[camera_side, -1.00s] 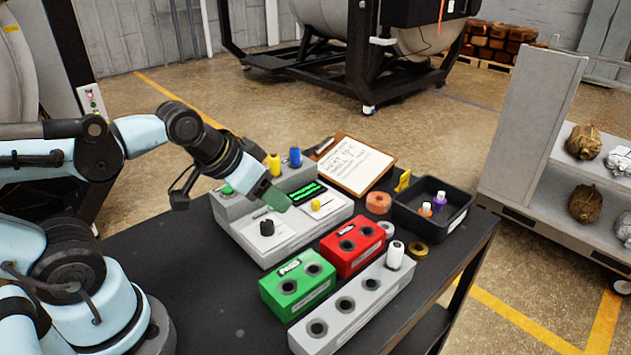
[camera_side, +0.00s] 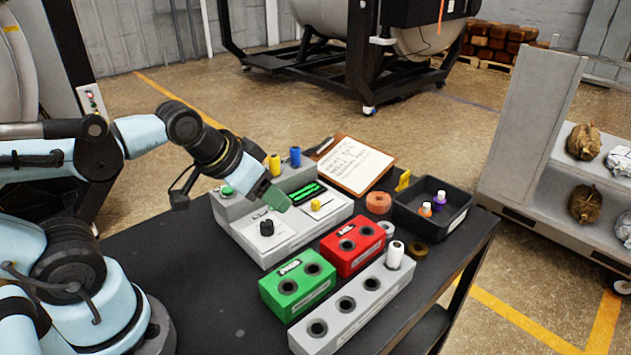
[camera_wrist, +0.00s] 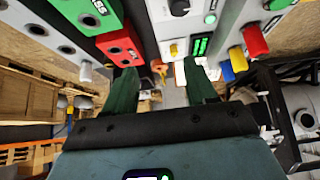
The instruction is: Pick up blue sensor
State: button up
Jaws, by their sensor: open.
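The blue sensor (camera_side: 295,157) is an upright blue cylinder on the raised back part of the grey test station (camera_side: 300,228), beside a yellow sensor (camera_side: 274,165). In the wrist view the blue sensor (camera_wrist: 227,72) shows small, partly hidden behind the yellow one (camera_wrist: 237,60), with a red one (camera_wrist: 255,40) nearest. My gripper (camera_side: 272,194) hangs above the station, left of and nearer than the blue sensor. In the wrist view my gripper's two green fingers (camera_wrist: 161,82) are apart with nothing between them.
A green block (camera_side: 298,290), a red block (camera_side: 352,247) and a grey rack (camera_side: 352,308) with a white cylinder (camera_side: 395,254) stand in front. A black tray (camera_side: 462,220) with small bottles is at the right. A clipboard (camera_side: 355,165) lies behind. The table's front left is clear.

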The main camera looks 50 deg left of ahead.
jog(key=shift+w, duration=0.1)
dwell(0.5)
notch_tip(320, 180, up, 7)
jog(key=n+g, duration=0.2)
jog(key=g, duration=0.5)
send_over(295, 147)
jog(key=shift+a+f, duration=0.1)
jog(key=shift+f, duration=5.95)
grip_shut()
